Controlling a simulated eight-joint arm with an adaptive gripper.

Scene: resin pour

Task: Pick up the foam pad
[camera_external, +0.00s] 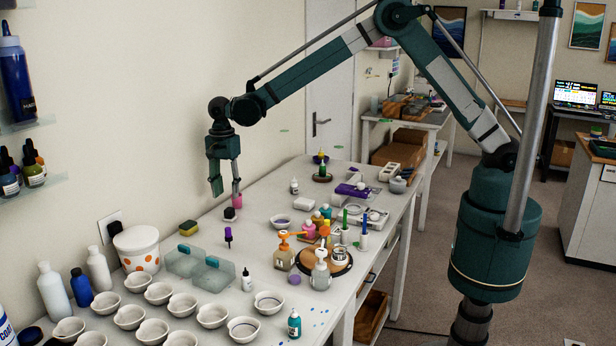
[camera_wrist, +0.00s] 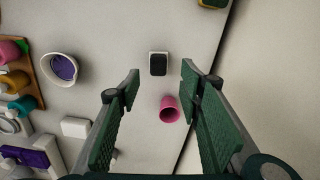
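A small block with a dark top and a pale rim (camera_wrist: 158,64) lies on the table, and it also shows in the external view (camera_external: 230,213). It may be the foam pad. A yellow-and-green sponge (camera_external: 188,228) lies further left, and part of it shows at the top edge of the wrist view (camera_wrist: 212,3). My gripper (camera_external: 226,191) points down above the table. In the wrist view my gripper (camera_wrist: 160,82) is open and empty, with the dark block just beyond its fingertips. A pink cup (camera_wrist: 169,109) shows between the fingers, below them.
Several white bowls (camera_external: 158,292) and a spotted tub (camera_external: 137,248) stand at the front left. Bottles on a round wooden board (camera_external: 335,266) are to the right. A bowl with purple contents (camera_wrist: 60,69) is left of the fingers. Bare table surrounds the dark block.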

